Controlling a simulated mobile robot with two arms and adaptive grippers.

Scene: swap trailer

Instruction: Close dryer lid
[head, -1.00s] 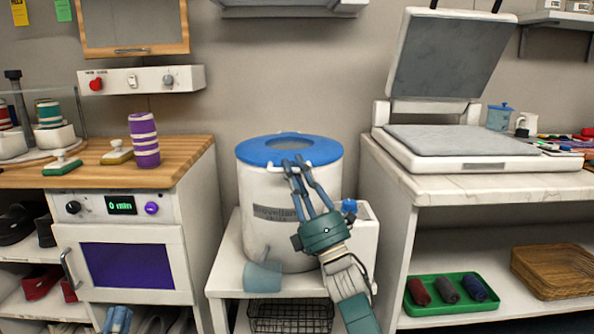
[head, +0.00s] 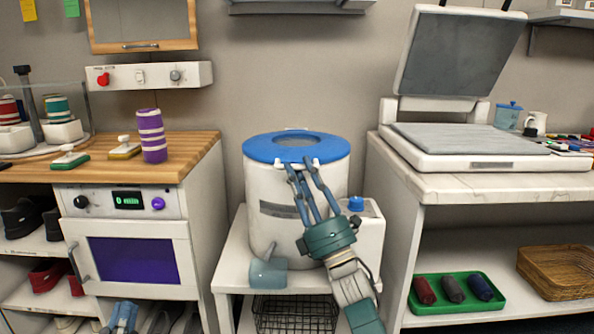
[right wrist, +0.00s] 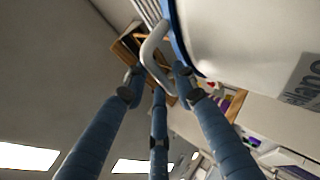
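The dryer is a white drum (head: 263,217) with a blue ring-shaped lid (head: 327,153), standing in the middle of the head view. The lid lies about level on the drum's top; I cannot tell whether a small gap remains. My right gripper (head: 300,163) is at the lid's front edge, fingers pointing up. The right wrist view shows a white curved handle (right wrist: 151,48) at the fingertips, which are spread apart and not closed on it. My left gripper (head: 122,317) shows only partly at the bottom left, low before the shelf; its finger state is unclear.
The drum stands on a white stand (head: 228,268) beside a white box with a blue knob (head: 356,204). A wooden counter (head: 195,148) is left; a press with a raised lid (head: 455,60) is right.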

